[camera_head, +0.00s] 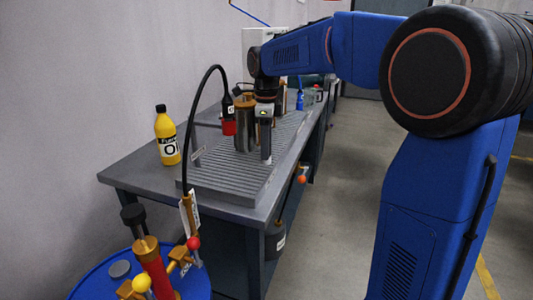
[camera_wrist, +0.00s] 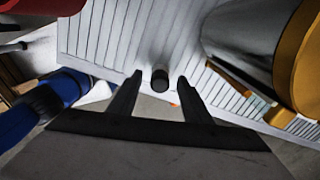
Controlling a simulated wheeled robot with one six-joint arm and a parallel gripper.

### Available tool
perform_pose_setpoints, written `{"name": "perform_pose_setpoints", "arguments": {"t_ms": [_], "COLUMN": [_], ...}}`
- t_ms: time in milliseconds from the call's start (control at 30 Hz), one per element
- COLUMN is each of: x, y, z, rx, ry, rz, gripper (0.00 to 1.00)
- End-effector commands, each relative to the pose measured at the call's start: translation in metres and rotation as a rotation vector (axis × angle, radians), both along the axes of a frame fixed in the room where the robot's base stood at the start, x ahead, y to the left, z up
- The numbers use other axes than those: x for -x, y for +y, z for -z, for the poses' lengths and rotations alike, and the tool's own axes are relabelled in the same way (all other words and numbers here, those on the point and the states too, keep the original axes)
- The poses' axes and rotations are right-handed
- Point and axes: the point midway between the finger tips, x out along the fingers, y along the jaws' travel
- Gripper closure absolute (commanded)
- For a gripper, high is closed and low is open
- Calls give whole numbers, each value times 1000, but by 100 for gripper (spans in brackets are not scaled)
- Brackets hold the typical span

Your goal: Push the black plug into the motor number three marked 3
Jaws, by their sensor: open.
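My gripper (camera_head: 265,150) points down over the ribbed metal plate of the bench. In the wrist view its two dark fingers (camera_wrist: 159,100) stand apart. A small black cylinder (camera_wrist: 160,78), which looks like the black plug, shows end-on between them; I cannot tell whether they touch it. A gold and grey cylindrical body (camera_head: 244,125) stands just left of my gripper, and shows large at the right of the wrist view (camera_wrist: 298,62). It may be a motor. I can read no number 3 in either view.
A yellow bottle (camera_head: 166,138) stands at the bench's left. The front of the ribbed plate (camera_head: 225,183) is clear.

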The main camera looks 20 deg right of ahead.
Motion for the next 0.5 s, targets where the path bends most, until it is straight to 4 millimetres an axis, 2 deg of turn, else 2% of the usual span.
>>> {"name": "perform_pose_setpoints", "arguments": {"t_ms": [167, 367, 500], "x": [0, 0, 0], "y": [0, 0, 0], "z": [0, 0, 0], "rx": [0, 0, 0], "ry": [0, 0, 0], "rz": [0, 0, 0], "gripper": [55, 100, 100]}}
